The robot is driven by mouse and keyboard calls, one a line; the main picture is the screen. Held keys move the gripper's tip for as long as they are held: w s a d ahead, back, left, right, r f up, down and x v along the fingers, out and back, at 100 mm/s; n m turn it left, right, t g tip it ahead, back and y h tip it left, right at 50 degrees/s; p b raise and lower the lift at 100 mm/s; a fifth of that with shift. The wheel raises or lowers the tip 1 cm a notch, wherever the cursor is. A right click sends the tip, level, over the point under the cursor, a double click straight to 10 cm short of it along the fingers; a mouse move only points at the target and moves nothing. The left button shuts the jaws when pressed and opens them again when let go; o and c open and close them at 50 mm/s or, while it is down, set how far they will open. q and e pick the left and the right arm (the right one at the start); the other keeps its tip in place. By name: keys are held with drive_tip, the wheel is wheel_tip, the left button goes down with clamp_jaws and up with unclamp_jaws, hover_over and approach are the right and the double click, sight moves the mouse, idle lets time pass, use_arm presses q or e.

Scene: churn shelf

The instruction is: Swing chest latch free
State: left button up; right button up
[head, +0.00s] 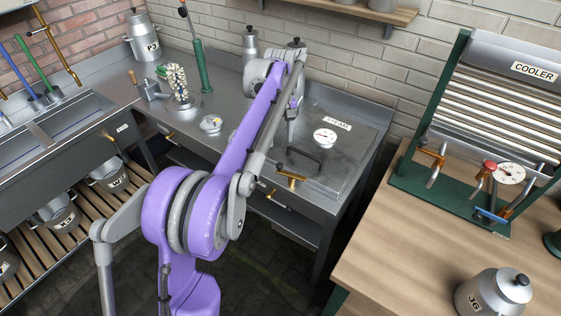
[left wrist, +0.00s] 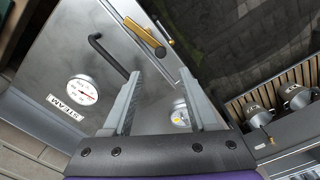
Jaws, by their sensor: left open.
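The steam chest has a flat grey metal lid (head: 335,145) labelled STEAM, with a round gauge (head: 325,138) and a black bar handle (head: 305,158). Its brass latch (head: 291,180) is at the front edge; in the left wrist view the latch (left wrist: 145,32) lies beyond the black handle (left wrist: 108,55). My left gripper (left wrist: 162,102) is open and empty, with its two grey fingers apart over the chest side of the counter. In the head view my left wrist hangs over the back left of the lid, apart from the latch. My right gripper is not in view.
A small round dial (head: 211,124) sits on the counter left of my arm. A green-handled tool (head: 200,65) stands behind it. The cooler (head: 490,110) stands on the wooden table (head: 400,245) at right, with a lidded can (head: 495,295) in front.

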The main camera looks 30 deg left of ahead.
sight(280, 164)
use_arm(q)
wheel_tip(280, 164, down, 11)
drive_tip(key=shift+a+r+b, duration=0.1)
drive_tip(key=shift+b, duration=0.2)
clamp_jaws()
idle(0.4)
